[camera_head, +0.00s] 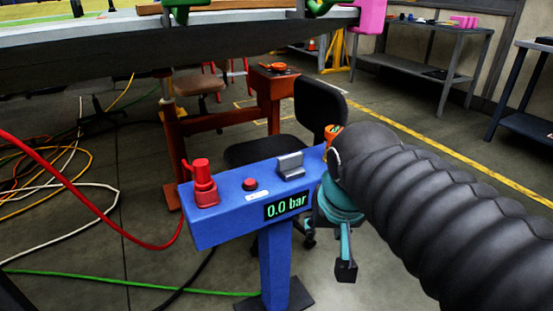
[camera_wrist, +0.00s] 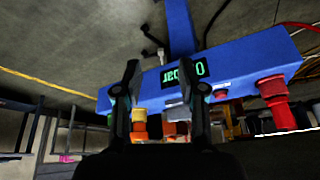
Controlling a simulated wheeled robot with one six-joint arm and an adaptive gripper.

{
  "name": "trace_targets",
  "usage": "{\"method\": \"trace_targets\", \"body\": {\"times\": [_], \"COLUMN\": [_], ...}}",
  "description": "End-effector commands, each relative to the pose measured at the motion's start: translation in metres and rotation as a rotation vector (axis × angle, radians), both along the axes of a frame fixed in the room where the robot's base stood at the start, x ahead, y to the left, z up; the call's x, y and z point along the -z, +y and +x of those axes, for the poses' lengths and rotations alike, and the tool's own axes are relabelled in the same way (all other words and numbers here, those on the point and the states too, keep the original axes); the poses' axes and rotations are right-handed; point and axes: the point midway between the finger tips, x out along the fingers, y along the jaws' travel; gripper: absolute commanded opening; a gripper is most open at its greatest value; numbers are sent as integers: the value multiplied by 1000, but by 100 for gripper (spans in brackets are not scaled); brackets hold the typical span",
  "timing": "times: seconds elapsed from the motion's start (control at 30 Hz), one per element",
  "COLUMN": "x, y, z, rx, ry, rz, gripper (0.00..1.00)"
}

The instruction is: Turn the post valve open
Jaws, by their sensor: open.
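The blue post (camera_head: 274,262) carries a blue control box (camera_head: 230,222) with a green display reading 0.0 bar. A grey raised block (camera_head: 290,163) sits on its top. An orange fitting (camera_head: 331,131) shows at its right end, partly hidden by my arm. I cannot tell which of these is the valve handle. In the wrist view the box is upside down, and my gripper (camera_wrist: 160,70) is open in front of it. The orange fitting (camera_wrist: 139,125) and grey block (camera_wrist: 177,113) show between the fingers; no contact is visible. The head view does not show the fingers clearly.
A red fitting (camera_head: 204,184) with a red hose (camera_head: 95,205) and a red button (camera_head: 250,184) are on the box's left. A black chair (camera_head: 318,105) stands close behind. A large grey wing panel (camera_head: 200,42) overhangs the back. Hoses cross the left floor.

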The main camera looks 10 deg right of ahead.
Motion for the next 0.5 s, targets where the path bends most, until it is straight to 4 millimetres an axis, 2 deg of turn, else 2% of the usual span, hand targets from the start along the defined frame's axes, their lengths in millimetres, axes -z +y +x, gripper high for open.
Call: {"method": "trace_targets", "body": {"times": [0.03, 0.2, 0.5], "x": [-14, -53, -97], "y": [2, 7, 25], "z": [18, 71, 167], "rx": [47, 254, 658], "ry": [22, 78, 110], "rz": [7, 23, 14], "gripper": [41, 41, 41]}}
